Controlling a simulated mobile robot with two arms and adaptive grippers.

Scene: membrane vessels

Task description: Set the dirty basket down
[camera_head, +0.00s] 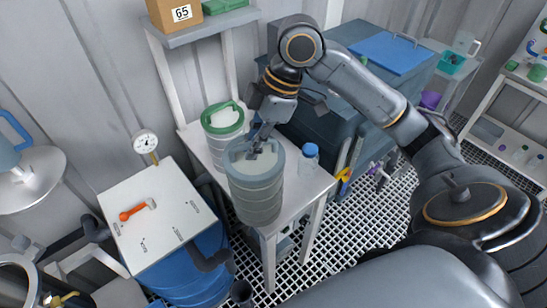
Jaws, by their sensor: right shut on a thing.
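My right gripper (264,136) reaches down from the upper right and is shut on the top of a grey ribbed cylindrical basket (257,200) with a grey-blue rim and a pale top. The basket is at the front of a narrow white table (296,192); whether its base touches the table cannot be told. A similar basket with a green rim and handle (222,118) stands just behind it on the same table. My left gripper is not in view.
A blue-capped bottle (309,156) stands right of the held basket. A white panel with an orange-handled valve (137,210) and a gauge (145,141) are at the left. A shelf with a G5 box (174,13) is above. A dark blue-lidded tank (388,50) stands behind.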

